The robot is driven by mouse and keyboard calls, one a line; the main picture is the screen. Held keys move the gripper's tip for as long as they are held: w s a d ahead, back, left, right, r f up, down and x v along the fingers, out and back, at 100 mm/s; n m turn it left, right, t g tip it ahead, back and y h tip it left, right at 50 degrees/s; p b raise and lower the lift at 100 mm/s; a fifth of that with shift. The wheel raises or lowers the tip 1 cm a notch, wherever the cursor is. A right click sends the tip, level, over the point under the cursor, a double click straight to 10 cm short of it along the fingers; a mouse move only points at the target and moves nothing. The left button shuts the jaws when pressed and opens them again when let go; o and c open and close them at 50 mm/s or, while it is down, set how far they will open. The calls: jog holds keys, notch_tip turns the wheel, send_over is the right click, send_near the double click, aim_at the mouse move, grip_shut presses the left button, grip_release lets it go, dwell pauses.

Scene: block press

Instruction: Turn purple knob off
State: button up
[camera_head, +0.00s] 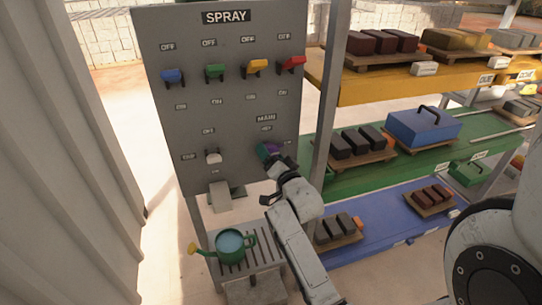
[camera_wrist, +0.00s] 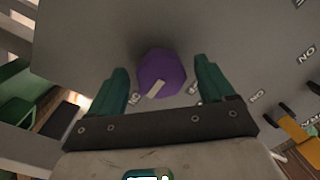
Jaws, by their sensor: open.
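The purple knob (camera_wrist: 161,75) sits on the grey panel, below the MAIN label in the head view. In the wrist view it shows whole, with a pale pointer mark slanting toward the lower left. In the head view the knob (camera_head: 274,148) is partly hidden by my gripper (camera_head: 268,155). My gripper also shows in the wrist view (camera_wrist: 162,85), with its green fingers apart, one on each side of the knob. A gap shows between each finger and the knob there.
The SPRAY panel (camera_head: 220,110) carries blue (camera_head: 173,76), green (camera_head: 215,71), yellow (camera_head: 257,66) and red (camera_head: 292,63) switches, and a white knob (camera_head: 213,157). A green watering can (camera_head: 230,247) stands below. Shelves with blocks (camera_head: 440,140) stand close on the right.

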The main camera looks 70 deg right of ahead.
jog(key=shift+w+d, duration=0.2)
jog(key=shift+c, duration=0.4)
jog(key=c, duration=1)
jog(key=shift+n, duration=0.4)
jog(key=n+g, duration=0.1)
jog(key=n, duration=0.7)
jog(key=n+g+p, duration=0.1)
jog(key=n, duration=0.6)
jog(key=shift+s+n, duration=0.15)
jog(key=shift+n, duration=0.55)
